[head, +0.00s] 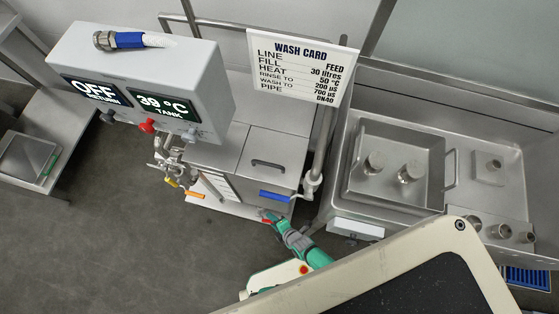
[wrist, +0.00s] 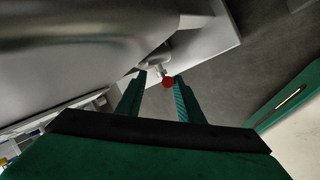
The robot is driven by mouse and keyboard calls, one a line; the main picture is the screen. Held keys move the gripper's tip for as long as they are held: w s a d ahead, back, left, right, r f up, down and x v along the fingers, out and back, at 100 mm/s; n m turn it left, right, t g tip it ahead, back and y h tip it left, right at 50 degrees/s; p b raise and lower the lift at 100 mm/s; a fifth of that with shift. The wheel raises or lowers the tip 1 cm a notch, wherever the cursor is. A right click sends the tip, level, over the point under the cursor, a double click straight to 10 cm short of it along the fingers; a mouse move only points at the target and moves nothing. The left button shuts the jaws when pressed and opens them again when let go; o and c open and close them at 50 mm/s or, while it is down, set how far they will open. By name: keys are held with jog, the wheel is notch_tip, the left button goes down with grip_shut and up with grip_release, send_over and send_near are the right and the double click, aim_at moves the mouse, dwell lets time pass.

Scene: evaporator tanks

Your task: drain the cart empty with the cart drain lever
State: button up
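The cart (head: 232,160) is a steel unit with a grey control box above it. A small fitting with a red round end (wrist: 168,82) sticks out low on the cart's side; it seems to be the drain lever, though no label shows. In the head view the red end (head: 266,221) is partly hidden at my gripper's tip. My gripper (head: 272,219) reaches the cart's lower right corner.
A blue-handled valve (head: 277,196) and an orange handle (head: 194,195) are on the cart. The control box (head: 150,85) reads OFF RETURN and 39 °C TANK. A steel sink (head: 345,205) stands close at right. The floor (head: 110,240) at left is clear.

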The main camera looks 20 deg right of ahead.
jog(key=s+a+r, duration=0.2)
jog(key=s+r, duration=0.8)
jog(key=s, duration=0.3)
jog(key=shift+s, duration=0.35)
jog(key=shift+a, duration=0.1)
